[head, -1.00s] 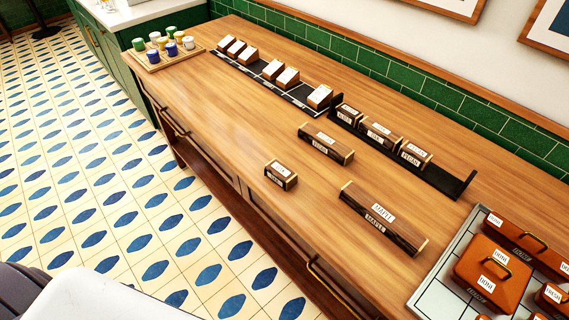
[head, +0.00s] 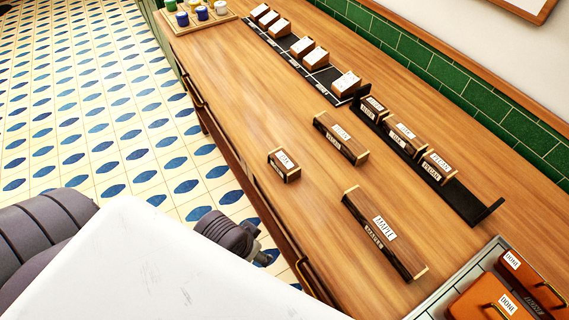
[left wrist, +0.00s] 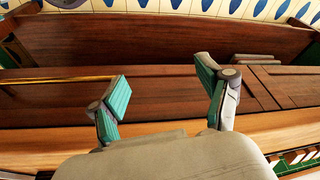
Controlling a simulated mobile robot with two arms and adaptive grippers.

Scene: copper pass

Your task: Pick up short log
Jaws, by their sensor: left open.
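The short log (head: 284,165) is a small dark wooden block with pale ends and white labels. It lies on the wooden counter near its front edge in the head view. A medium log (head: 341,138) lies behind it and a long log labelled MAPLE (head: 384,235) lies to its right. My left gripper (left wrist: 162,84) shows in the left wrist view, its two teal-padded fingers spread apart with nothing between them. It faces the counter's wooden front; no log is clearly seen there. In the head view part of my left arm shows below the counter edge. My right gripper is not in view.
A black rack (head: 473,206) holds several logs behind the loose ones. A divided black tray with pale-topped blocks (head: 268,19) runs farther back. Coloured cups (head: 202,13) stand at the far left. Counter between the loose logs is clear.

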